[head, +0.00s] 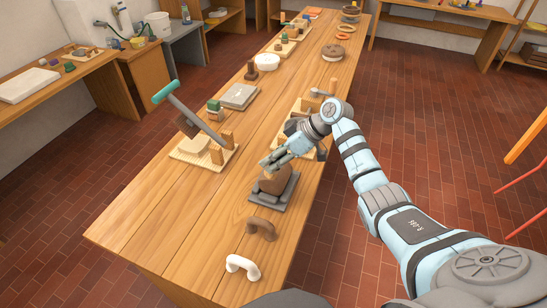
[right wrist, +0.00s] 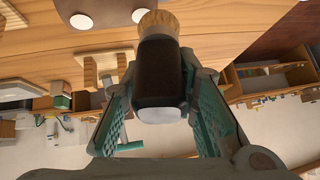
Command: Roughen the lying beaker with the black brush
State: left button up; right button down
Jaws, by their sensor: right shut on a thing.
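The lying beaker (head: 271,181) is a brown, rounded clay-like body on a dark grey stand (head: 286,192), near the middle of the long table. My right gripper (head: 274,160) is just above and behind it in the head view. In the right wrist view, my right gripper (right wrist: 160,100) is shut on the black brush (right wrist: 160,72). The brush has a dark body, a pale grey end towards the palm and a tan, ridged far end. In the head view the brush is mostly hidden, and I cannot tell whether it touches the beaker. My left gripper is not in view.
A brown handle (head: 262,228) and a white handle (head: 243,265) lie nearer on the table (head: 170,225). A board at left (head: 190,156) carries a leaning teal-handled tool (head: 188,112). A grey slab (head: 238,96) and a white bowl (head: 267,62) stand farther back. The table's near left is clear.

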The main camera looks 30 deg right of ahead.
jog(key=shift+w, duration=0.1)
dwell(0.3)
jog(key=shift+f+b, duration=0.45)
jog(key=shift+f, duration=0.35)
